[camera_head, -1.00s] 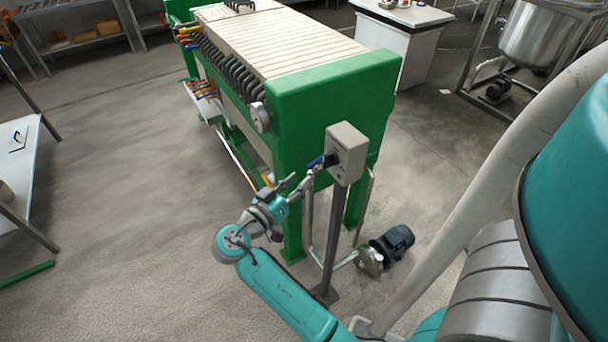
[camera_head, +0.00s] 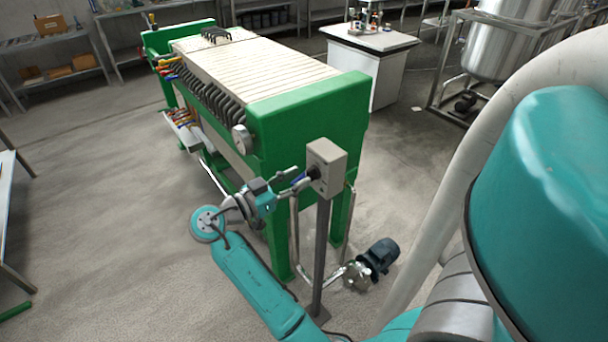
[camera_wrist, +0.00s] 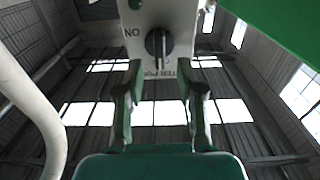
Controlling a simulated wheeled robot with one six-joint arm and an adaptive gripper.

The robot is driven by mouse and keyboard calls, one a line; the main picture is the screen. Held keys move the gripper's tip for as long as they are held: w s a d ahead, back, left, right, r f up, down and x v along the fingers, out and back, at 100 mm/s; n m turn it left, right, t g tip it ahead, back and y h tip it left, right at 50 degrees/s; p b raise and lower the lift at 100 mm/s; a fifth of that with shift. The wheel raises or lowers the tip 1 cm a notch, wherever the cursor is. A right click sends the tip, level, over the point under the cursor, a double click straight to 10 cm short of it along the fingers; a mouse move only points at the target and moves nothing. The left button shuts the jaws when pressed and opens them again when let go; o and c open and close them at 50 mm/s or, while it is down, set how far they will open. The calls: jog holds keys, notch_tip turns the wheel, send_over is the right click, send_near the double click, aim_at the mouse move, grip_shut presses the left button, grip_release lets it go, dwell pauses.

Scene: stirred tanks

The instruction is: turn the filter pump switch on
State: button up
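The filter pump switch is a dark round knob (camera_wrist: 158,43) on a pale grey box (camera_head: 328,160). The box stands on a grey post in front of the green filter press. In the wrist view the label lettering is upside down, with ON at the left of the knob and the knob's bar upright in the picture. My gripper (camera_wrist: 160,82) is open, its two dark fingers on either side of the knob's line. The knob shows beyond the fingertips, and I see no contact. In the head view my gripper (camera_head: 300,184) is at the box's left face, partly hiding the knob.
The green filter press (camera_head: 305,120) stands right behind the box. A dark pump motor (camera_head: 379,254) and pipes are low beside the post. A white table (camera_head: 370,38) and a steel tank (camera_head: 500,40) stand farther back.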

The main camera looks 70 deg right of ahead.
aim_at(306, 174)
jog(key=shift+x, duration=1.45)
grip_shut()
jog(key=shift+w+d+f+n, duration=0.1)
jog(key=shift+w+f+n, duration=0.1)
jog(key=shift+n, duration=2.8)
jog(key=shift+w+d+f+n, duration=0.1)
jog(key=shift+w+f+n, duration=0.1)
jog(key=shift+n, duration=2.8)
jog(key=shift+w+d+f+n, duration=0.1)
jog(key=shift+f+n, duration=0.1)
jog(key=shift+n, duration=2.8)
